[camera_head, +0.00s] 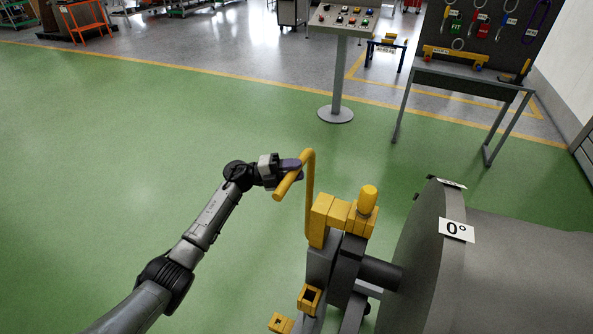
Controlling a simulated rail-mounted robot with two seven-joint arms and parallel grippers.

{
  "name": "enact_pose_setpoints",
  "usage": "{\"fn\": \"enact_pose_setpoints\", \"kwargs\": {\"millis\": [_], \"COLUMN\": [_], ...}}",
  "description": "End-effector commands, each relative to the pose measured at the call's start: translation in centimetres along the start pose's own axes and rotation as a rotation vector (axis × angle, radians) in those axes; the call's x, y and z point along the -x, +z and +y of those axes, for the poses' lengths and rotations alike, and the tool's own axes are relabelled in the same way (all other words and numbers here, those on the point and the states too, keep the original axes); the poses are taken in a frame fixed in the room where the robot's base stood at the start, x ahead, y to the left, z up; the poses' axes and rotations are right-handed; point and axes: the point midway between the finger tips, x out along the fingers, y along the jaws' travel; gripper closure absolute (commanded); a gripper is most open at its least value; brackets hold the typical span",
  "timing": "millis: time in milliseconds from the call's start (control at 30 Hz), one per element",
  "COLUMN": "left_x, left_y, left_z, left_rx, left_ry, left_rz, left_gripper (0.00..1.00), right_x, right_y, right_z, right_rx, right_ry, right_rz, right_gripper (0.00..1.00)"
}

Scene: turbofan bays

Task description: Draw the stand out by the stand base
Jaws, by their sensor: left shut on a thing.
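The stand (320,262) is a dark grey upright frame with yellow blocks and a yellow knob on top, at the lower middle. A bent yellow bar handle (310,200) rises from its left side. My left gripper (291,169) comes in from the left and is shut on this handle near its upper bend. The stand stands close against a large grey engine drum (418,270) marked 0°. The stand base is mostly below the picture's lower edge, so I cannot make it out. My right gripper is not in view.
Open green floor (110,180) lies to the left and behind. A control pedestal (340,60) with buttons stands at the back. A grey table (465,80) with a tool board (500,30) stands at the back right. An orange frame (85,22) stands far left.

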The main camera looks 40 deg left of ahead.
Motion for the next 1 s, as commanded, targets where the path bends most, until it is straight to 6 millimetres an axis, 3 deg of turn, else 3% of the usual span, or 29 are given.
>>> {"fn": "enact_pose_setpoints", "kwargs": {"millis": [133,433,467,500,700,1000], "left_x": [1.9,2.4,2.4,2.4,2.1,2.2], "left_y": [0.9,1.2,1.2,1.2,1.0,0.9], "left_z": [-0.2,-0.3,-0.3,-0.3,-0.3,-0.3], "left_rx": [-0.001,0.000,0.000,0.000,0.000,0.000], "left_ry": [0.005,0.004,0.004,0.004,0.002,0.002], "left_rz": [-0.013,-0.022,-0.022,-0.021,-0.014,-0.010], "left_gripper": [1.00,1.00,0.68,0.64,0.45,0.45], "right_x": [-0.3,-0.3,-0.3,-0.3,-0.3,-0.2], "right_y": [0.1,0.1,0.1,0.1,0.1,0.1], "right_z": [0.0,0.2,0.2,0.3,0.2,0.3], "right_rx": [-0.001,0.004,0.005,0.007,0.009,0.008], "right_ry": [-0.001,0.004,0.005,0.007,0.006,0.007], "right_rz": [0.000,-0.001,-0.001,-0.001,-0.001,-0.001], "right_gripper": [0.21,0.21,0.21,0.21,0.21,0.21]}}
